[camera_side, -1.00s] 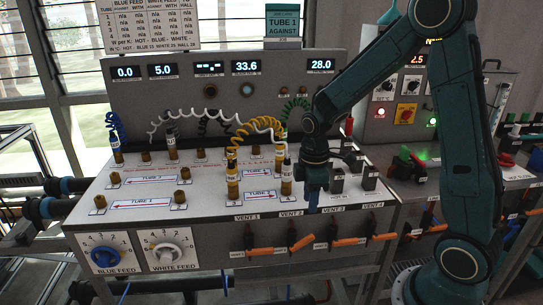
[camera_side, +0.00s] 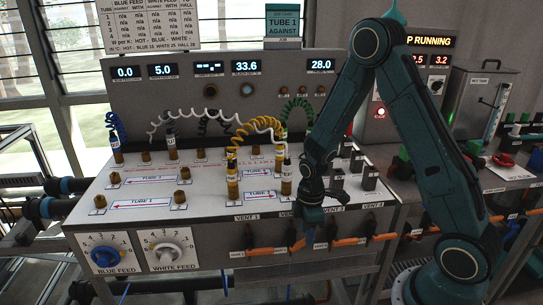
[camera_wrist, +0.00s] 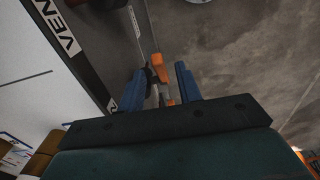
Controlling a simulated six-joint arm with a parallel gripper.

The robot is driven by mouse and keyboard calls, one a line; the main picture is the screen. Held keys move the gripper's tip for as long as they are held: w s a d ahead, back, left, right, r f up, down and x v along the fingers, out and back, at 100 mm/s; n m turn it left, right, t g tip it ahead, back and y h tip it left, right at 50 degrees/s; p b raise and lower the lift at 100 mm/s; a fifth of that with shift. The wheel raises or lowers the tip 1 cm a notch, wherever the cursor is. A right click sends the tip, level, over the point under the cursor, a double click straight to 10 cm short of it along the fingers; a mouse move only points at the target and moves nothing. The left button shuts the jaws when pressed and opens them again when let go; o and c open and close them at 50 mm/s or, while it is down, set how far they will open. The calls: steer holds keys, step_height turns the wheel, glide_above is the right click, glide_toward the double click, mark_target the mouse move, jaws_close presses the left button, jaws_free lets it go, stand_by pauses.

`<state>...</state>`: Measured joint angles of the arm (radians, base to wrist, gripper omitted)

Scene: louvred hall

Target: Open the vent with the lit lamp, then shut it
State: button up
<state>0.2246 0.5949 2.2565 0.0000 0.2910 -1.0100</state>
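The vents are a row of black valves with orange levers along the front of the bench, such as the left vent lever (camera_side: 266,251) and the right one (camera_side: 384,237). The levers lie roughly sideways in the side view. My gripper (camera_side: 311,222) points down at the front edge, near the middle vents. In the wrist view my gripper (camera_wrist: 163,84) has its two blue fingers apart, with an orange lever (camera_wrist: 159,68) and dark valve parts between them. I see no grip on the lever. I cannot tell which vent lamp is lit; the vent label is cut off.
The bench top (camera_side: 140,190) carries brass fittings and coiled hoses, including a yellow hose (camera_side: 243,132). Small grey blocks (camera_side: 370,177) stand right of my wrist. The blue feed dial (camera_side: 105,256) is at front left. A grey floor shows below the levers.

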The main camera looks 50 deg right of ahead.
steer(key=shift+f, duration=0.85)
jaws_close()
steer(key=shift+d, duration=0.1)
steer(key=shift+s+d+f+t+y, duration=0.15)
steer(key=shift+s+f+t+y, duration=0.1)
steer(key=shift+t+y, duration=0.25)
